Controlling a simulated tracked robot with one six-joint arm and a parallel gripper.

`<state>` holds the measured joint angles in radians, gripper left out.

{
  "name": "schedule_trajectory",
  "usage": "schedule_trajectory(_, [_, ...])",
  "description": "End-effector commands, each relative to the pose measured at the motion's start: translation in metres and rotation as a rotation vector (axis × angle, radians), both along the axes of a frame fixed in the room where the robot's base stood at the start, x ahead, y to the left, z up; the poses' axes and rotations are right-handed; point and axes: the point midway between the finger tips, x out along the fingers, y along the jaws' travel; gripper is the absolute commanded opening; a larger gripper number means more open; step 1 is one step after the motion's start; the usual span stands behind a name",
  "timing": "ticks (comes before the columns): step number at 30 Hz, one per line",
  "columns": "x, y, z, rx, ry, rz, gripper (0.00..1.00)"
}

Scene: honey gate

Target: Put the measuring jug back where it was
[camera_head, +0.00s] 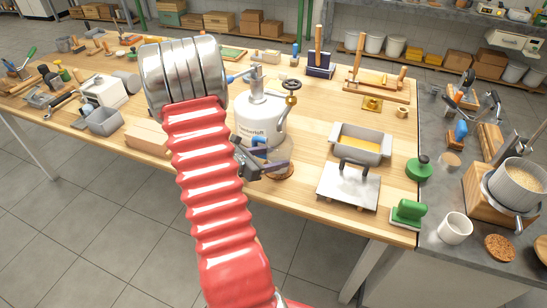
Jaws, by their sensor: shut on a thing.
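My gripper (262,160) is at the middle of the wooden table, just in front of a white lettered vessel (256,118). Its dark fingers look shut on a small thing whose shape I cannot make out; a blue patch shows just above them. The white vessel has a grey top fitting, a brass valve-like part at its upper right and a curved handle-like part on its right side. I cannot tell for sure which thing is the measuring jug. My red ribbed arm hides part of the table left of the gripper.
To the right are a grey tray with yellow contents (373,158), a metal plate with a dark handle (347,190) and green-handled tools (408,212). A white mug (455,228) stands on the grey counter (430,262).

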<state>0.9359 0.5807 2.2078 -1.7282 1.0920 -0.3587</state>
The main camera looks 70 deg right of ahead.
Motion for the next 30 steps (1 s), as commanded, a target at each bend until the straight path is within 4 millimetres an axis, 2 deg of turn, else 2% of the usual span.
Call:
schedule_trajectory(12, [-0.0003, 0.0, -0.0037, -0.001, 0.0, -0.001, 0.29])
schedule_trajectory(13, [-0.0003, 0.0, -0.0035, 0.0, 0.0, -0.001, 0.6])
schedule_trajectory(20, [-0.0004, 0.0001, -0.0032, 0.0, 0.0, -0.001, 0.76])
schedule_trajectory(30, [-0.0002, 0.0, -0.0014, -0.002, -0.001, -0.002, 0.76])
